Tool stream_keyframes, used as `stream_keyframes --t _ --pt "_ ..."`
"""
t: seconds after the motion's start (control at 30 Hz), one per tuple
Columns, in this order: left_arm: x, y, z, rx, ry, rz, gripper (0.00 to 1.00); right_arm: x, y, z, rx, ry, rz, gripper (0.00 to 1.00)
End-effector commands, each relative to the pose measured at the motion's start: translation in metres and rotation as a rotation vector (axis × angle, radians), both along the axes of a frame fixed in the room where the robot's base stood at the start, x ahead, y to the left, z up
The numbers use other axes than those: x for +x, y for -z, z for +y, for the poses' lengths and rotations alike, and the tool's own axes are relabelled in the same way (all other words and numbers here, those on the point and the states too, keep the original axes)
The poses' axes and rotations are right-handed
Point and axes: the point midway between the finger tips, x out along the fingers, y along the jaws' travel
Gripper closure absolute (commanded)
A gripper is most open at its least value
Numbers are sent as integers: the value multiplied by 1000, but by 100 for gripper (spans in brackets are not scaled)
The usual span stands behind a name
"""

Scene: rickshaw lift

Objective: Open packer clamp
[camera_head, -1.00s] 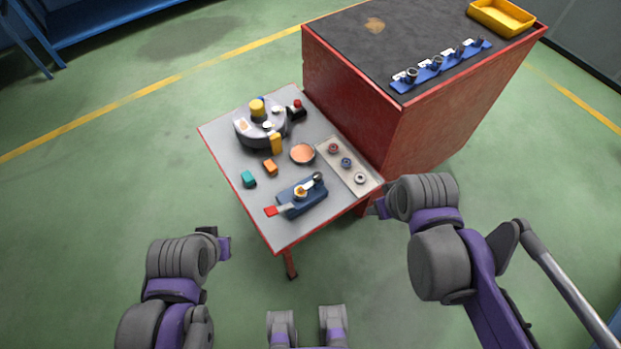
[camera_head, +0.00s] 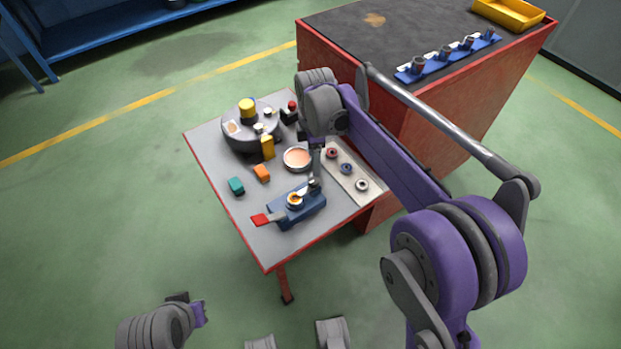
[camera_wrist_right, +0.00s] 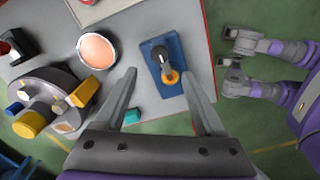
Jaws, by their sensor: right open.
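In the right wrist view the clamp (camera_wrist_right: 152,62) lies just beyond and between my fingertips. The red lever end does not show there. My right gripper (camera_head: 316,168) is above the table, over the clamp's back end; in its wrist view it is open (camera_wrist_right: 160,75) and empty. My left gripper (camera_head: 195,305) hangs off the table at the lower left; its jaws are unclear.
A grey round fixture (camera_head: 250,132) with a yellow knob stands at the back of the table. A copper-coloured dish (camera_head: 297,158), a teal block (camera_head: 236,185), an orange block (camera_head: 261,173) and a tray with rings (camera_head: 349,176) surround the clamp. A red cabinet (camera_head: 450,135) borders the right.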

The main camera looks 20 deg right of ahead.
Motion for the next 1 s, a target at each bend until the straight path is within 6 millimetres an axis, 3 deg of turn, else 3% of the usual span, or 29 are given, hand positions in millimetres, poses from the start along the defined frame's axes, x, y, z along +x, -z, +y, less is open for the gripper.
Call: stream_keyframes --t 0.2,0.4,0.6,0.87,1.0 --pt "1 15 0 0 0 5 100 0 46 0 0 2 0 29" --pt "2 23 0 0 0 8 100 0 76 0 0 3 -1 29" --pt "2 26 0 0 0 9 100 0 87 0 0 3 -1 29" --pt "2 25 0 0 0 9 100 0 87 0 0 3 -1 29" --pt "2 25 0 0 0 9 100 0 87 0 0 3 -1 54"
